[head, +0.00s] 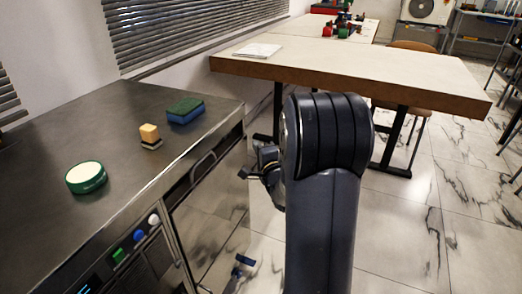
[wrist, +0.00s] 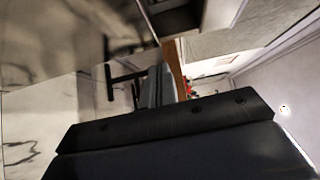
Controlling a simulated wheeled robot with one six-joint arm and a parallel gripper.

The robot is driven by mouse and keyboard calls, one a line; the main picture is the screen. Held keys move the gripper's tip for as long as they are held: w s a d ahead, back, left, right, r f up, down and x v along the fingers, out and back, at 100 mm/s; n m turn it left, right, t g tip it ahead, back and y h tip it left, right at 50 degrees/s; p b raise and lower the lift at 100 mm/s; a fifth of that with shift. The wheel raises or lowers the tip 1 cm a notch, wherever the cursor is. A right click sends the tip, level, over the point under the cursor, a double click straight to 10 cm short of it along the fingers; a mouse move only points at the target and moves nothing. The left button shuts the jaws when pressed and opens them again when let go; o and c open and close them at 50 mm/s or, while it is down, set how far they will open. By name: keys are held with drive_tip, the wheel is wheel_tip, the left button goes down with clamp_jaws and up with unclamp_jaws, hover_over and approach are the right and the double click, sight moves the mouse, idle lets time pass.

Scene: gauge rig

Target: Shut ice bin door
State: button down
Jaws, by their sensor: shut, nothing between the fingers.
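The metal unit has a steel top (head: 110,135) and a front with a control panel (head: 133,240). My gripper (head: 246,173) is shut and empty, close to the door's right side. My arm hides part of the floor beyond. In the wrist view, my gripper fingers (wrist: 162,86) point away past a blurred reflective steel surface (wrist: 70,30).
A wooden table (head: 370,75) stands behind my arm. A small blue-ended part (head: 243,261) shows low by the door. Marble floor (head: 400,235) is clear at right.

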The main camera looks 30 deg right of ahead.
drive_tip(key=s+a+p, duration=0.1)
drive_tip(key=s, duration=0.9)
drive_tip(key=shift+w, duration=0.1)
